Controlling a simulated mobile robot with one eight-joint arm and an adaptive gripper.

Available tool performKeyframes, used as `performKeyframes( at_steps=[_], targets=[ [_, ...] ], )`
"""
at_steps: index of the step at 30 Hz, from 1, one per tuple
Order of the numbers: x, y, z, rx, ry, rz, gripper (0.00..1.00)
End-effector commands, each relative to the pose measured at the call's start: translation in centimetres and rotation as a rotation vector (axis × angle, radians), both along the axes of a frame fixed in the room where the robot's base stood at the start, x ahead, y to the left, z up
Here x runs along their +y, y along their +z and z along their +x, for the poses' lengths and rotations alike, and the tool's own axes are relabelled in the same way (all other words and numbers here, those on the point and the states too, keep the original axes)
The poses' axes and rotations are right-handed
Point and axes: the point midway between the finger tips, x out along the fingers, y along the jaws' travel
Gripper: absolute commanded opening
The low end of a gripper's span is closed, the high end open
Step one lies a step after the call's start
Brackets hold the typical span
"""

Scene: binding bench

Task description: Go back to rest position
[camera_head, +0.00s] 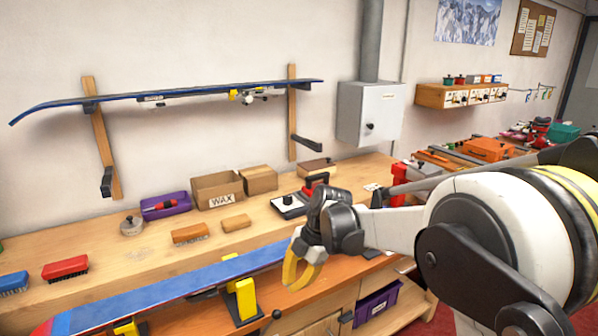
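My gripper (292,284) hangs at the end of my arm, right of the picture's middle, with its yellow fingers pointing down. It appears in front of the right part of a blue ski (190,283) lying along the front of the bench. No object shows between the fingers. From this angle I cannot tell whether the fingertips touch each other or stand apart.
Yellow supports (244,300) stand by the ski. The wooden bench (140,258) bears brushes (66,268), a WAX box (218,190), a purple tray (165,206) and a waxing iron (291,205). Another ski (190,92) rests on wall brackets. A grey cabinet (371,112) hangs behind.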

Motion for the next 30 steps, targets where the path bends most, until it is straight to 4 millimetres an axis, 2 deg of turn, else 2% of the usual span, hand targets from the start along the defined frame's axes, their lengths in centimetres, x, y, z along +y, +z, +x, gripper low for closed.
performKeyframes(
  at_steps=[1,3,6,12,17,21,25,30],
  targets=[
    [-1.5,1.8,-1.1,0.005,-0.111,-0.009,0.00],
    [-3.6,4.1,-2.6,0.010,-0.301,-0.020,0.00],
    [-6.5,6.8,-5.2,0.016,-0.575,-0.018,0.00],
    [-12.1,10.2,-11.1,0.020,-1.109,0.044,0.00],
    [-16.0,11.0,-16.3,0.022,-1.518,0.154,0.00],
    [-18.7,10.5,-20.3,0.028,-1.829,0.287,0.00],
    [-20.4,9.6,-22.8,0.039,-2.032,0.403,0.00],
    [-21.3,8.8,-24.2,0.051,-2.155,0.486,0.00]
  ],
)
